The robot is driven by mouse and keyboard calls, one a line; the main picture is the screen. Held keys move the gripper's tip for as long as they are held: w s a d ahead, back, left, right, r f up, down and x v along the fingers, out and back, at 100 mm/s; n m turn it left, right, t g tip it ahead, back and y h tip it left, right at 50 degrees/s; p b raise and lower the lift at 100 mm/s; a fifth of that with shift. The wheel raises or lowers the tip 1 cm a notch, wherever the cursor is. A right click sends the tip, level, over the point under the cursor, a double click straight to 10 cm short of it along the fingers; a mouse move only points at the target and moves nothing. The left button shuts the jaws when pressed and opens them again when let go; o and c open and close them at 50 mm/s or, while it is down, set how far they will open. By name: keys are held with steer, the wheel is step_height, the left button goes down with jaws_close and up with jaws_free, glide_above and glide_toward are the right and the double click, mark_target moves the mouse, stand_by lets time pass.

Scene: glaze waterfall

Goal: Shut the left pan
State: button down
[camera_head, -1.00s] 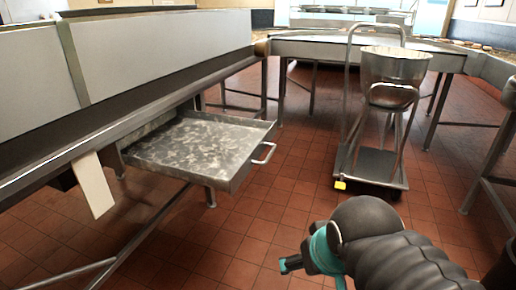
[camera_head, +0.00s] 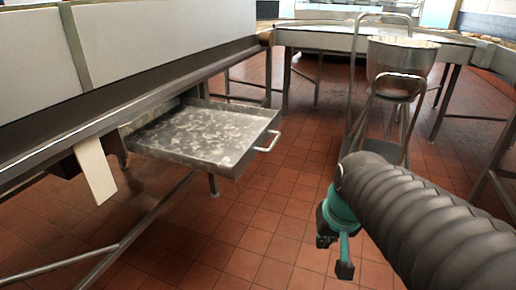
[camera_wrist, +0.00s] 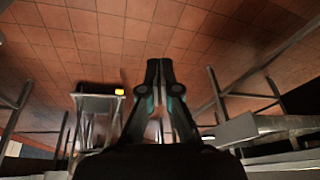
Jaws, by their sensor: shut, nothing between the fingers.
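The left pan (camera_head: 195,132) is a shallow, scuffed metal tray pulled out from under the long counter on the left. Its bar handle (camera_head: 268,142) sticks out on its right front side. My gripper (camera_head: 337,256) is to the right of the pan and nearer to me, over the floor and apart from the handle. In the wrist view my gripper (camera_wrist: 159,66) is shut and empty, with its fingers together over bare tiles. A light grey metal shape at the right of that view may be the pan, but I cannot tell.
The counter edge (camera_head: 140,97) runs above the pan, with a white strip (camera_head: 95,168) hanging below it. A metal cone-shaped bucket (camera_head: 403,55) stands on a wheeled cart at the right. A metal table (camera_head: 330,38) stands behind. Red-tiled floor between pan and gripper is clear.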

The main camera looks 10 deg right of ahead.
steer(key=w+d+f+m+y+b, duration=0.1)
steer(key=w+d+m+y, duration=0.2)
steer(key=w, duration=0.7)
steer(key=w+d+m+y+b, duration=0.2)
steer(key=w+y, duration=0.1)
steer(key=w, duration=0.7)
steer(key=n+t+y, duration=0.1)
steer(key=t+y, duration=0.2)
steer(key=y, duration=0.1)
glide_toward(251, 149)
steer(key=shift+g, duration=0.3)
steer(key=x, duration=0.5)
steer(key=shift+w+a+f, duration=0.15)
steer(key=shift+w+f, duration=0.1)
steer(key=shift+f, duration=0.1)
steer(key=shift+w+a, duration=0.3)
steer(key=shift+a, duration=0.15)
steer(key=shift+a, duration=0.1)
